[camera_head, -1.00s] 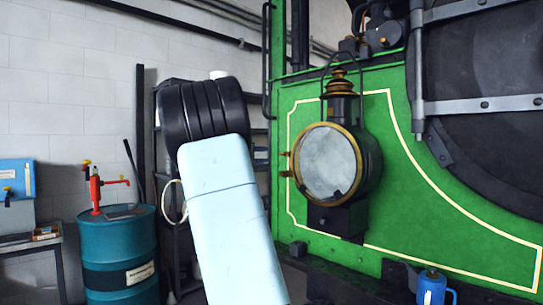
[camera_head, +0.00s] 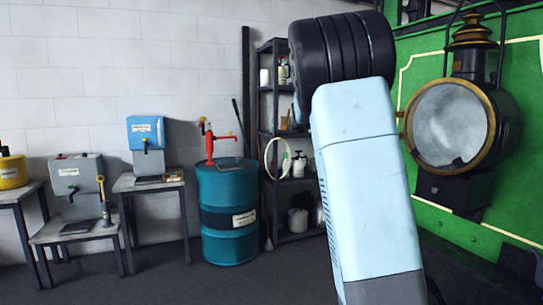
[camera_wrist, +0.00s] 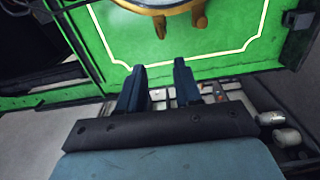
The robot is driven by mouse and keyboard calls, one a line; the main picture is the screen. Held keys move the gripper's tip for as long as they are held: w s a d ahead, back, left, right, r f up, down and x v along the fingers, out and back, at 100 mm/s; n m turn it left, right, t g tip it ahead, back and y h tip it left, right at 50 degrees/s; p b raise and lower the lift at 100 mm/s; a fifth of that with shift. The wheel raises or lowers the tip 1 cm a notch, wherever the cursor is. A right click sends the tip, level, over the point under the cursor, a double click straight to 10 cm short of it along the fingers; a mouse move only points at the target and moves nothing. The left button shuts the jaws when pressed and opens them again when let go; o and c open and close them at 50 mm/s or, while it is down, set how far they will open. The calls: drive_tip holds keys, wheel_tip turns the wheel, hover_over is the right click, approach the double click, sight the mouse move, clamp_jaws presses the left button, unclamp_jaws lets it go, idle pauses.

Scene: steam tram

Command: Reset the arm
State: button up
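My arm, light blue with a black ribbed joint, rises through the right half of the head view and partly covers the tram front. My gripper (camera_wrist: 160,88) shows in the wrist view, its two dark fingers apart with nothing seen between them. The fingers point toward the green tram panel (camera_wrist: 212,38) with its cream line. The brass-rimmed lamp (camera_head: 450,125) hangs on the green panel to the right of my arm in the head view. Its brass edge (camera_wrist: 160,5) shows at the top of the wrist view. The gripper is hidden in the head view.
A teal drum (camera_head: 228,190) with a red hand pump (camera_head: 212,143) stands left of my arm. A dark shelf (camera_head: 297,205) holds bottles and cans behind it. Small tables (camera_head: 150,182) with dispensers line the left wall. The floor (camera_head: 180,285) in front is clear.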

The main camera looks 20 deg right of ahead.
drive_tip(key=s+a+f+m+y, duration=0.1)
drive_tip(key=s+a+f+y, duration=0.25)
drive_tip(key=s+f, duration=0.25)
drive_tip(key=s+a+f+y, duration=0.2)
drive_tip(key=s+f+y, duration=0.3)
drive_tip(key=s, duration=0.2)
drive_tip(key=s+a+f+t+y, duration=0.1)
drive_tip(key=s+a+f+y, duration=0.2)
drive_tip(key=s+a, duration=0.4)
drive_tip(key=s+a+f+t+y, duration=0.1)
drive_tip(key=s+a+f+y, duration=0.2)
drive_tip(key=s+a, duration=0.4)
drive_tip(key=s+a+f+t+y, duration=0.2)
drive_tip(key=s+a, duration=0.5)
drive_tip(key=a, duration=0.5)
wheel_tip(320, 180, down, 2)
drive_tip(key=shift+s+a+f+y, duration=0.25)
drive_tip(key=shift+s+a+y, duration=0.15)
drive_tip(key=shift+y, duration=0.35)
